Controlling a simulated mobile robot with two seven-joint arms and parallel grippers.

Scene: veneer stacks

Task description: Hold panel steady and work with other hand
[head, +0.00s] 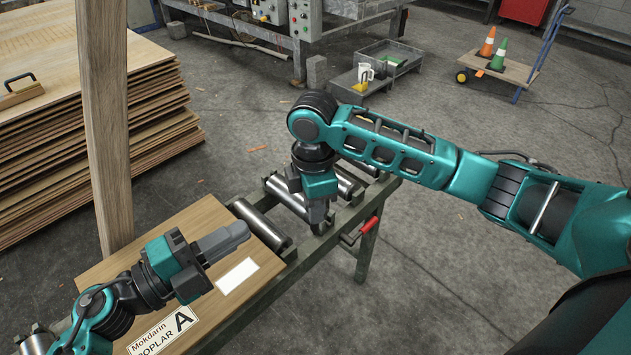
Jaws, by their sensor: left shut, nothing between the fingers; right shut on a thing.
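A flat wooden panel (165,225) lies on the roller table (318,262) at the lower left. It bears a printed label (163,333) reading "Mokdarin POPLAR A" and a blank white label (237,276). My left gripper (243,233) is shut and empty, over the panel just above the blank label; I cannot tell if it touches the panel. My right gripper (317,217) points down at the table's near rail, beyond the panel's right end. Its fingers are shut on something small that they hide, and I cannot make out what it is.
Bare rollers (262,222) show right of the panel. A veneer stack (95,130) and a wooden post (107,130) stand at left. Grey trays (392,55), a cart (510,70) and a machine bench are behind. Floor at right is clear.

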